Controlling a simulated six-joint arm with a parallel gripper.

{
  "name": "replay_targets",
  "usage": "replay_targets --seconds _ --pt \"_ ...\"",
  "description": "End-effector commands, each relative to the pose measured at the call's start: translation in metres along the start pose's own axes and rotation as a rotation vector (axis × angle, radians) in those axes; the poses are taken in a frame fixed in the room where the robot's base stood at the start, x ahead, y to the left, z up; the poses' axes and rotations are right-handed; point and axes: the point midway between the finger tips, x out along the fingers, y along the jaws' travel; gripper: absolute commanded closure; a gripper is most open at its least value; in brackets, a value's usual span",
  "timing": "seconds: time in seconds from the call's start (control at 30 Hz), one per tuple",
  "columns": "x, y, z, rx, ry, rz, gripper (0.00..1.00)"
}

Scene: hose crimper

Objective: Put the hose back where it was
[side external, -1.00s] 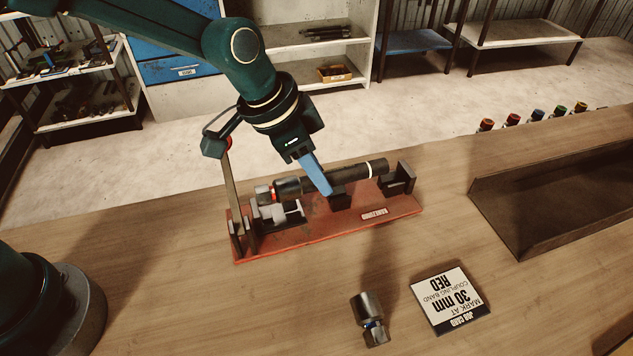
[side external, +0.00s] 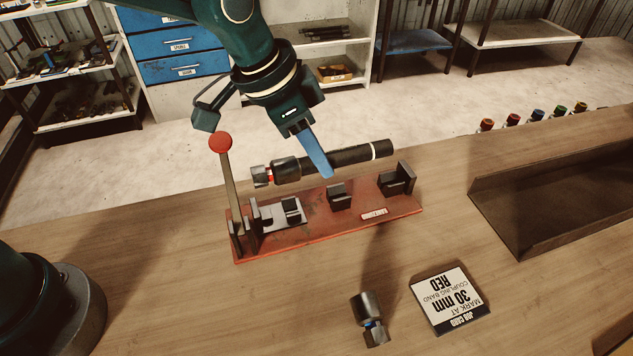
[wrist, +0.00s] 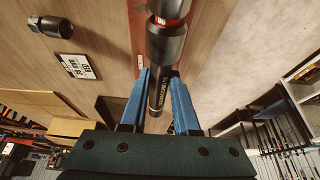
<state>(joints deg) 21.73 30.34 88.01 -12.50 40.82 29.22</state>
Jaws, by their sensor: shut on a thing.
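The black hose (side external: 345,158) has a white band near its right end and a metal coupling (side external: 274,172) with a red band at its left end. My gripper (side external: 322,172) is shut on the hose near its middle and holds it above the crimper. The hose also shows in the wrist view (wrist: 158,92) between the blue fingers (wrist: 160,100). The red crimper base (side external: 320,228) stands on the bench with its dark cradles (side external: 338,196) empty. Its lever (side external: 230,190) with a red knob stands upright at the left.
A dark open tray (side external: 560,200) is at the right. Several coloured-topped items (side external: 538,114) line the far bench edge. The bench between is clear.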

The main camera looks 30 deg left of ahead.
Motion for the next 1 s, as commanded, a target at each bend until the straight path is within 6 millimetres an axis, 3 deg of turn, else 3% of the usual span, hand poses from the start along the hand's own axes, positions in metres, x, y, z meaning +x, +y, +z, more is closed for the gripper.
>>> replay_targets --seconds 0.47,0.87,1.0 --pt "-0.002 0.0 -0.003 0.001 0.001 0.0 1.0" --pt "0.001 0.008 -0.033 0.016 0.003 0.005 1.0" --pt "-0.013 0.039 -0.036 0.034 0.005 0.012 1.0"
